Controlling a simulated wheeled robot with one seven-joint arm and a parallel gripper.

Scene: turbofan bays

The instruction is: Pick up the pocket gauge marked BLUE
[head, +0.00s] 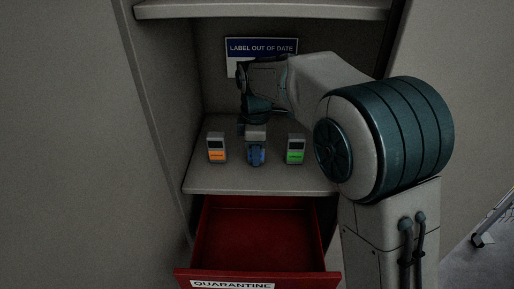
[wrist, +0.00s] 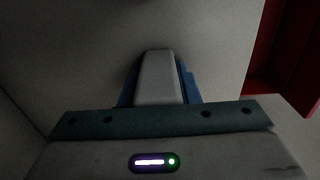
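On the shelf, a grey pocket gauge with an orange label (head: 216,149) stands on the left and one with a green label (head: 295,149) stands on the right. Between them, at the middle spot, my gripper (head: 257,154) reaches down from above, showing grey and blue parts. It hides most of whatever stands there, so no BLUE marking can be read. In the wrist view, a grey upright piece with blue on both sides shows at my gripper (wrist: 157,85). I cannot tell whether the fingers are closed on a gauge.
The shelf (head: 205,184) is bare around the gauges, with cabinet walls on both sides. A sign reading LABEL OUT OF DATE (head: 262,48) is on the back wall. Below, a red drawer marked QUARANTINE (head: 300,275) stands open and looks empty. Another shelf (head: 265,10) is above.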

